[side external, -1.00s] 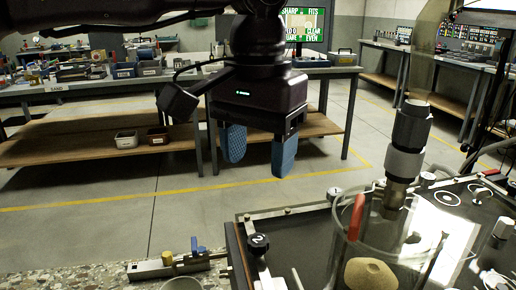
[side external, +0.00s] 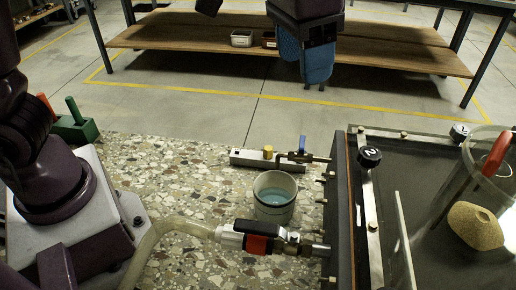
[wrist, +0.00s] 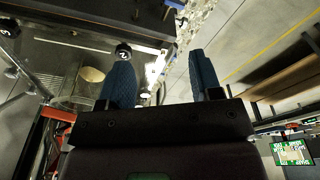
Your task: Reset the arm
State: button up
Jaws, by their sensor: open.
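My gripper (side external: 313,80) hangs in the air at the top of the side external view, beyond the stone-chip counter and above the floor. Its two blue ribbed fingers overlap from that side. In the wrist view my gripper (wrist: 160,78) shows its fingers well apart with nothing between them. It touches nothing that I can see.
The tank (side external: 343,215) stands at the right, with a tan stone (side external: 474,226) in a glass cylinder. A cup of bluish liquid (side external: 274,197), a red-and-black valve (side external: 262,238) with a hose and a metal block with a blue lever (side external: 302,145) sit on the counter (side external: 190,165).

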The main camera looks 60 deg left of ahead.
jog(key=s+a+n+t, duration=0.3)
jog(key=s+a+t, duration=0.1)
jog(key=s+a, duration=1.25)
jog(key=m+g+h, duration=0.4)
jog(key=m+g, duration=0.1)
jog(key=m, duration=1.3)
send_near(369, 152)
jog(key=x, duration=0.9)
jog(key=shift+r, duration=0.1)
